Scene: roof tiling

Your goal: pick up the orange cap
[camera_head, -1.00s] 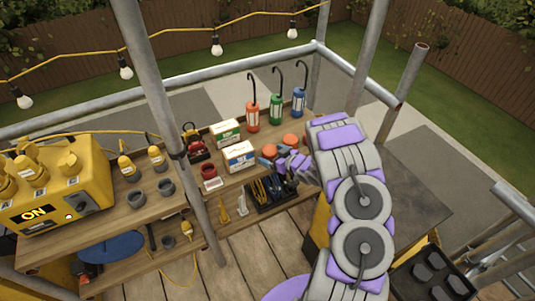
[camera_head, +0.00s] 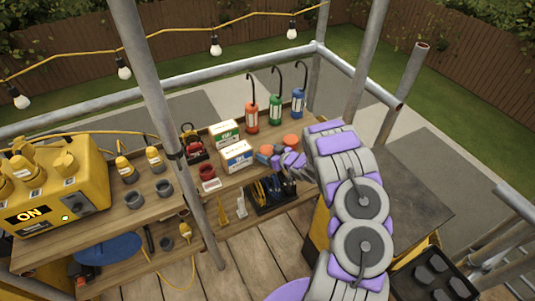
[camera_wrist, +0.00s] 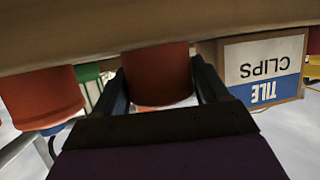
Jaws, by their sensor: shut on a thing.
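The orange cap (camera_wrist: 157,72) sits between the two dark fingers of my gripper (camera_wrist: 160,88), which is shut on it, in the upside-down wrist view. In the head view the same cap (camera_head: 265,149) is at the right part of the wooden bench, beside the white and blue tile clips box. My gripper (camera_head: 274,154) reaches it from the right. A second orange cap (camera_head: 290,140) is just behind and to the right; it also shows at the left in the wrist view (camera_wrist: 42,97). I cannot tell whether the held cap is clear of the bench.
The tile clips box (camera_head: 237,155) stands close by, also seen in the wrist view (camera_wrist: 265,68). Red, green and blue hooked canisters (camera_head: 274,112) stand behind. A dark tool tray (camera_head: 270,193) lies in front. A metal pole (camera_head: 165,110) crosses the view.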

